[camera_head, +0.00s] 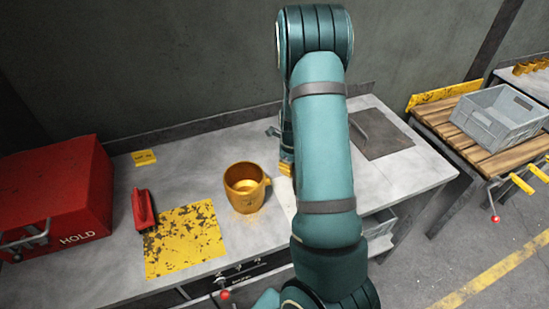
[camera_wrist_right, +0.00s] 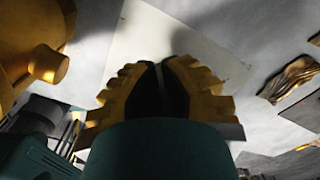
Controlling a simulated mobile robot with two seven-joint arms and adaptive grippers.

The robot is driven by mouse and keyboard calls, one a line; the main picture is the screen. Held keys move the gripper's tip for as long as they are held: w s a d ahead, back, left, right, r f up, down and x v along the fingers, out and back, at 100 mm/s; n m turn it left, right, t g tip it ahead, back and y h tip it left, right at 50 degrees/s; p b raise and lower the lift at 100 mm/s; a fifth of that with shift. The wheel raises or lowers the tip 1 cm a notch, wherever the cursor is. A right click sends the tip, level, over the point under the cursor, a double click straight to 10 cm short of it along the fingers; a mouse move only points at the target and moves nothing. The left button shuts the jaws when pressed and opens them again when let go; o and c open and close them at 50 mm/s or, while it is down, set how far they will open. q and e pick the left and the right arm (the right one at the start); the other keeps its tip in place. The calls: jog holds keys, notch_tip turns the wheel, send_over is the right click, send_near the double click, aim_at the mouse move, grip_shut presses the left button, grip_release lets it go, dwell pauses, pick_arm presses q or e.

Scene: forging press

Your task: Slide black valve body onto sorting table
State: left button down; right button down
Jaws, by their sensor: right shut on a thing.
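A brass-coloured valve body (camera_head: 246,188) with a side spout stands upright on the grey metal bench (camera_head: 100,281). It also looms at the left of the right wrist view (camera_wrist_right: 22,48). I cannot make out a clearly black valve body in either view. My right gripper (camera_head: 286,168) is low over the bench, just right of the brass body and mostly hidden behind my arm. In the wrist view its yellow ribbed fingers (camera_wrist_right: 164,66) are close together. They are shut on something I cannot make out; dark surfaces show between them. My left gripper is not in view.
A red box marked HOLD (camera_head: 55,195), a red-handled tool (camera_head: 144,210) and a worn yellow mat (camera_head: 187,240) are on the left. A dark panel (camera_head: 385,138) lies at right. A grey crate (camera_head: 497,114) stands on a slatted wooden table (camera_head: 452,127) beyond a gap.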

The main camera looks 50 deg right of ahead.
jog(key=shift+s, duration=0.25)
jog(key=shift+w+r, duration=0.1)
jog(key=shift+r, duration=0.45)
notch_tip(320, 180, up, 11)
jog(key=shift+f, duration=0.1)
